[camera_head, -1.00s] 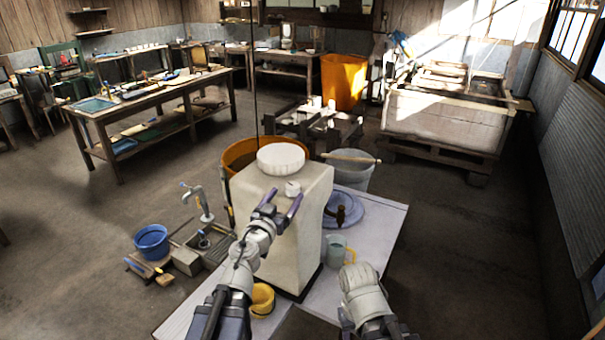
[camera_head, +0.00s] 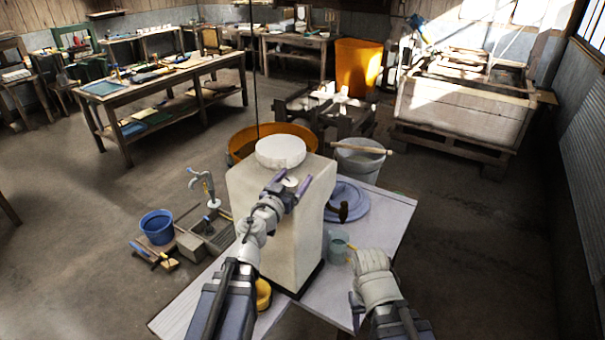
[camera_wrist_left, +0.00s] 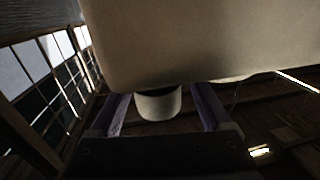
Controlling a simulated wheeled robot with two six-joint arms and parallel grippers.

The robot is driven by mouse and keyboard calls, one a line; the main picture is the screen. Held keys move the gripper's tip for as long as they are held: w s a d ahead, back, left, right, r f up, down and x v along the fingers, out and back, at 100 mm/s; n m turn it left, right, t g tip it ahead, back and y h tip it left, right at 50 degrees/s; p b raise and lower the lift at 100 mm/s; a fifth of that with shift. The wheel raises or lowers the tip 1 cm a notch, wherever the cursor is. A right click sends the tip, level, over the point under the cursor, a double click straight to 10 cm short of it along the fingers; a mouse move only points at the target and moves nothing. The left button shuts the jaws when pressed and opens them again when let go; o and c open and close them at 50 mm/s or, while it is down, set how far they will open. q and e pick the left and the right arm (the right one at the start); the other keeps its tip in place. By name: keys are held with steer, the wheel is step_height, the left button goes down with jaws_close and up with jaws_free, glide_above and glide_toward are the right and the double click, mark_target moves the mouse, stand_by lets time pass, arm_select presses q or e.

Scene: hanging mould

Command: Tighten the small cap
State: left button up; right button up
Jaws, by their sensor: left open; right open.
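A tall cream-white container (camera_head: 279,226) stands on the table, with a large round white cap (camera_head: 281,151) on top. The small white cap (camera_head: 290,182) sits on its top nearer to me. My left gripper (camera_head: 289,187) is open at the small cap. In the left wrist view the small cap (camera_wrist_left: 158,105) lies between the two purple fingers of the left gripper (camera_wrist_left: 163,112), with a gap visible on each side. A dark ring or shadow shows at the cap's base. My right arm ends low at the right, in front of the table; its fingers are not visible.
On the pale table (camera_head: 393,215) are a blue plate (camera_head: 352,203), a hammer (camera_head: 337,211), a grey-green mug (camera_head: 338,248) and a yellow item (camera_head: 263,294). An orange tub (camera_head: 240,148) and a grey bucket (camera_head: 360,162) stand behind. A blue bucket (camera_head: 157,228) is left.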

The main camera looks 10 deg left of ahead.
arm_select(q)
steer(key=shift+w+d+r, duration=0.1)
steer(key=shift+d+r, duration=0.1)
steer(key=shift+r, duration=0.05)
steer(key=shift+w+a+f, duration=0.1)
steer(key=shift+w+a, duration=0.05)
steer(key=c, duration=0.4)
jaws_close()
